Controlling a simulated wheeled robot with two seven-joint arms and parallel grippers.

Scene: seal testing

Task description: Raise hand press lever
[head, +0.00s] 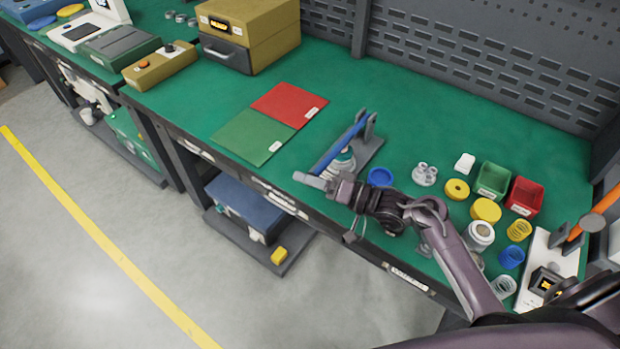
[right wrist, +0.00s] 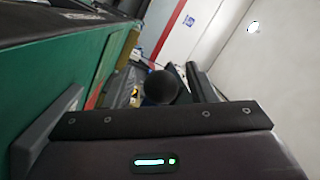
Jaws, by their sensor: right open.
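The hand press has a blue lever (head: 340,147) on a grey stand (head: 369,147) near the middle of the green bench. The lever slopes down toward the bench's front edge. My right gripper (head: 312,180) is open at the lever's low front end, close to it. I cannot tell whether they touch. In the right wrist view a dark round shape (right wrist: 160,87) shows just beyond the gripper body; I cannot tell for sure whether it is the lever's end. Part of the press base is hidden behind the lever and gripper. My left gripper is not in view.
A green mat (head: 252,135) and a red mat (head: 290,104) lie left of the press. A blue ring (head: 380,176), yellow parts, a green bin (head: 493,180) and a red bin (head: 525,195) stand to its right. A perforated panel (head: 470,50) closes the back.

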